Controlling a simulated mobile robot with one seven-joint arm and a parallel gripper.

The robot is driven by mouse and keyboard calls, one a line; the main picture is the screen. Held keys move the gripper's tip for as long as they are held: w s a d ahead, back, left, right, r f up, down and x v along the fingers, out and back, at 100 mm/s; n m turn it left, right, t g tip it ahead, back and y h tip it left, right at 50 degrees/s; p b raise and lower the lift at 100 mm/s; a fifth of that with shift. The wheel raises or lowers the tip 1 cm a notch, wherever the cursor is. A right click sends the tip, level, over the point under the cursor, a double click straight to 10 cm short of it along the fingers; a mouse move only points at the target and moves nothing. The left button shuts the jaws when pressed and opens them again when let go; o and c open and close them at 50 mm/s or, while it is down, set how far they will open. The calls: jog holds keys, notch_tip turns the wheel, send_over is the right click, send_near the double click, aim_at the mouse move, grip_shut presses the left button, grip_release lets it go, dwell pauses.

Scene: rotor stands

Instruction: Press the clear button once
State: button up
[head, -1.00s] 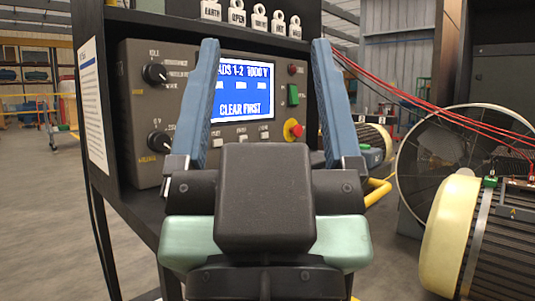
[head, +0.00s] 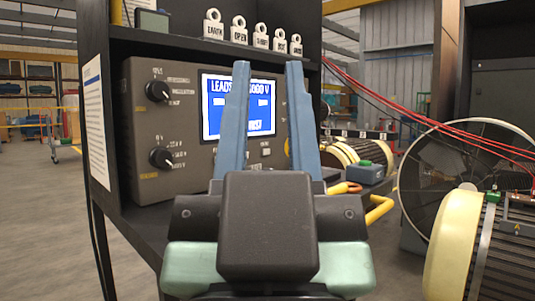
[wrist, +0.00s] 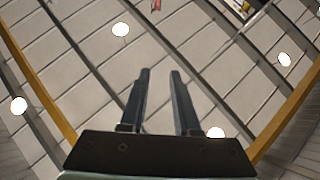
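The grey tester panel (head: 200,130) sits on a black shelf in the head view. Its blue screen (head: 262,100) is partly hidden by my fingers; it shows "LEADS" and a voltage. A small pale button (head: 266,149) shows under the screen, its label too small to read. Other buttons in that row are behind my fingers, so I cannot tell which is the clear button. My gripper (head: 267,68) points upward in front of the panel, its blue fingers apart with nothing between them. The wrist view shows the gripper (wrist: 160,73) with a gap, against the ceiling.
Two knobs (head: 159,91) are on the panel's left. Right are red cables (head: 430,95), a large fan (head: 425,165), a cream-ended rotor (head: 452,240) and a yellow bent bar (head: 379,212). Open floor lies at left.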

grip_shut()
dwell(1.3)
